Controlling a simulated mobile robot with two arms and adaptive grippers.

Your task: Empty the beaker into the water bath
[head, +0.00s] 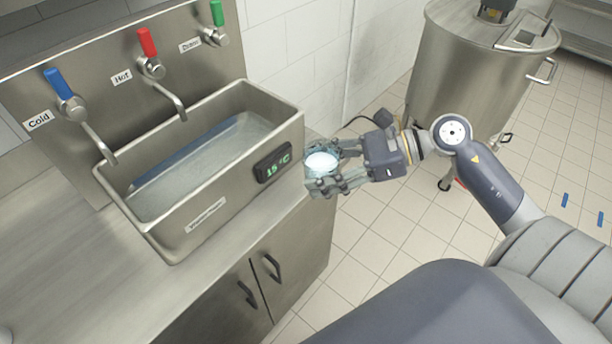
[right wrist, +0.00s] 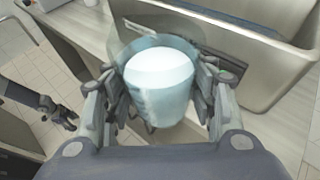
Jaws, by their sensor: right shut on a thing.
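My right gripper (head: 335,166) is shut on a clear glass beaker (head: 321,163) that holds pale, whitish-blue liquid. The beaker is just to the right of the steel water bath (head: 285,115), outside its right end. In the right wrist view the beaker (right wrist: 160,85) sits between the fingers of my right gripper (right wrist: 160,100), and its liquid is inside. The water bath is an open rectangular steel tank with clear liquid in it and a display reading 15 °C. My left gripper (right wrist: 66,117) shows small at the left edge of the right wrist view; its jaws are unclear.
Three taps stand behind the bath: blue Cold (head: 68,95), red Hot (head: 150,58) and green Drain (head: 217,25). The steel counter (head: 60,230) is bare to the left. A large steel vessel (head: 465,85) stands on the tiled floor at the back right.

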